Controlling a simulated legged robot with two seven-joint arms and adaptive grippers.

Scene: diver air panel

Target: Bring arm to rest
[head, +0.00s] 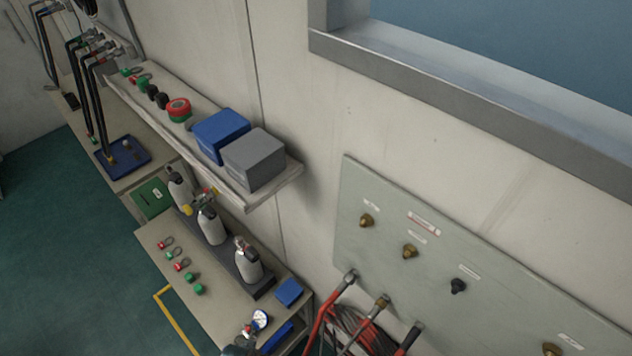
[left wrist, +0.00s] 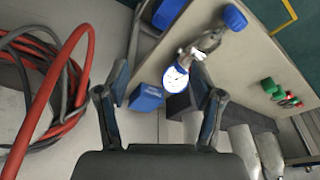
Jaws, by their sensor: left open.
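In the left wrist view my left gripper (left wrist: 158,80) is open, with its two dark fingers spread apart. A round white-faced pressure gauge (left wrist: 176,79) with a metal fitting and a blue knob (left wrist: 235,17) shows between and beyond the fingers, closer to the right one. I see nothing clamped between the fingers. The gauge also shows at the bottom of the head view (head: 260,320), on the near end of the bench. My left gripper cannot be made out in the head view. My right gripper is in neither view.
The bench (head: 222,313) holds white cylinders (head: 211,226), green and red fittings and a blue box (head: 289,291). A shelf (head: 284,179) with blue and grey boxes juts above it. The valve panel (head: 380,264) is right; red hoses (head: 318,321) hang below. Floor is open left.

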